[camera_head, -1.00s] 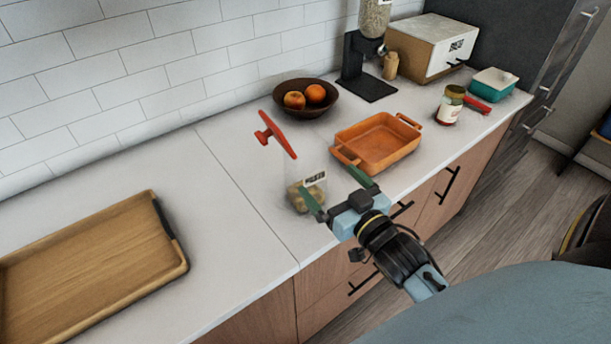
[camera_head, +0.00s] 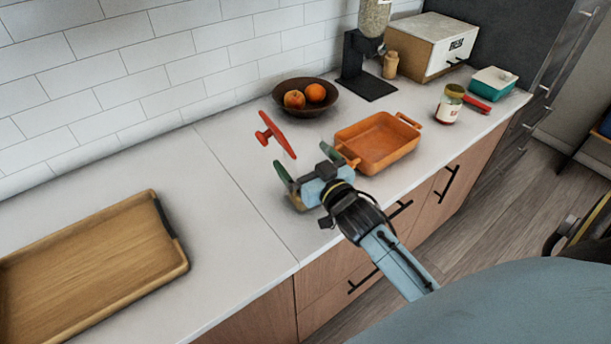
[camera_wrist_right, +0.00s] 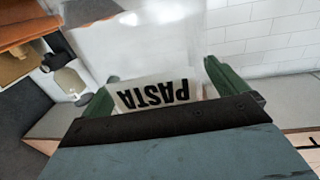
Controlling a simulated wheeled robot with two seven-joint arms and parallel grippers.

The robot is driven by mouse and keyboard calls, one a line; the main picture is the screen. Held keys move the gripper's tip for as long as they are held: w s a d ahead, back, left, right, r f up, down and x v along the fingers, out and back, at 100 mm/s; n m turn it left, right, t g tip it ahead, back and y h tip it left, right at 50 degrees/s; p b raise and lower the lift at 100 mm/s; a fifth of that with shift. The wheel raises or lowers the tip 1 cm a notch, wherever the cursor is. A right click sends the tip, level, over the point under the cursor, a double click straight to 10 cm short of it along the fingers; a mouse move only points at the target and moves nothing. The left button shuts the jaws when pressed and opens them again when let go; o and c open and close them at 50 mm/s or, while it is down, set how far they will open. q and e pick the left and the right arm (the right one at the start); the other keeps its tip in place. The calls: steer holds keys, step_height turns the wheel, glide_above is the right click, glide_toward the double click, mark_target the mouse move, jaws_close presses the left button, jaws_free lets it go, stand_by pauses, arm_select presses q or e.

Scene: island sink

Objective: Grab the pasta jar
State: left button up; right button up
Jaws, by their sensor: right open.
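My right gripper is open, with one finger on each side of the jar. I cannot tell whether the fingers touch it. My left gripper is not in view.
An orange baking dish (camera_head: 408,149) sits close to the right of the gripper. A dark bowl of fruit (camera_head: 304,111) stands behind. A wooden tray (camera_head: 70,224) lies at left, with clear counter between. A red-filled jar (camera_head: 449,105) stands farther right.

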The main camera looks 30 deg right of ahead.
steer(key=shift+c, duration=0.2)
steer(key=c, duration=1.7)
steer(key=shift+r, duration=0.1)
steer(key=shift+c, duration=0.7)
